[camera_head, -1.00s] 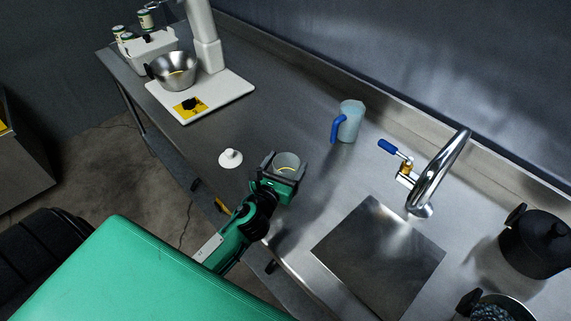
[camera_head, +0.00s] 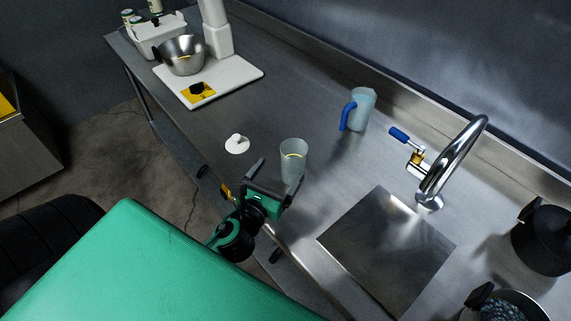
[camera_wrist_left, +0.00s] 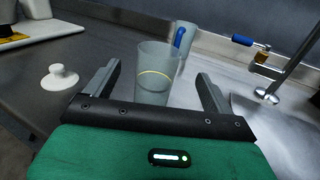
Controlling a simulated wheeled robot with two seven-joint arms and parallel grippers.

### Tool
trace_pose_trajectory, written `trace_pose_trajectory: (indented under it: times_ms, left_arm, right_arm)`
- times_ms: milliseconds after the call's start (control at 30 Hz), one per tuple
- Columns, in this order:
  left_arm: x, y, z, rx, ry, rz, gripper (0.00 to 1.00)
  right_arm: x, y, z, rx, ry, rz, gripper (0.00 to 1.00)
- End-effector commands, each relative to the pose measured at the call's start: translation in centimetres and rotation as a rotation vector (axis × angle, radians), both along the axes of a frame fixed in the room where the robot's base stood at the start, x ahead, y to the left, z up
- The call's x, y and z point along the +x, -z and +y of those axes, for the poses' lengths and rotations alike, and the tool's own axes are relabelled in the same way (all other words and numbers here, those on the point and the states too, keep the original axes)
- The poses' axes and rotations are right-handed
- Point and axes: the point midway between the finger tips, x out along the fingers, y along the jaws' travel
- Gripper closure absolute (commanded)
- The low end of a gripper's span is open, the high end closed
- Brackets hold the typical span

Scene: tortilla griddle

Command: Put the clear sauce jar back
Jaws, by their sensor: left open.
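The clear jar (camera_head: 293,158) stands upright on the steel counter, with a yellow line around it and no lid on it. It also shows in the left wrist view (camera_wrist_left: 154,75), between and beyond the fingers. My left gripper (camera_head: 273,177) is open and empty, just in front of the jar at the counter's front edge. A white knobbed lid (camera_head: 237,144) lies on the counter to the left of the jar; the left wrist view shows it too (camera_wrist_left: 60,77). My right gripper is not in view.
A blue-handled pitcher (camera_head: 360,110) stands behind the jar. A stand mixer (camera_head: 217,35) with a steel bowl (camera_head: 182,56) is at the back left.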

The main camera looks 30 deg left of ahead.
Motion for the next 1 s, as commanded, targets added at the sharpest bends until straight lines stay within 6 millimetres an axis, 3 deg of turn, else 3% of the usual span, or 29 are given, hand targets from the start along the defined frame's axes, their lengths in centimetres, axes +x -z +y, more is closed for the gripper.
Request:
trace_pose_trajectory:
  times_ms: [100, 300, 1000]
  left_arm:
    - [-1.5, 0.2, -0.1, 0.000, 0.000, 0.001, 0.13]
    - [-2.6, 0.0, -0.1, -0.001, 0.000, -0.001, 0.13]
    - [-2.7, 0.0, -0.2, 0.000, 0.000, 0.000, 0.13]
  right_arm:
    - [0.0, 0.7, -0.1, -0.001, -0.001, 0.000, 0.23]
    - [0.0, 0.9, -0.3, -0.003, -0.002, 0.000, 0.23]
    - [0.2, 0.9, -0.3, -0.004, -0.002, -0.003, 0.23]
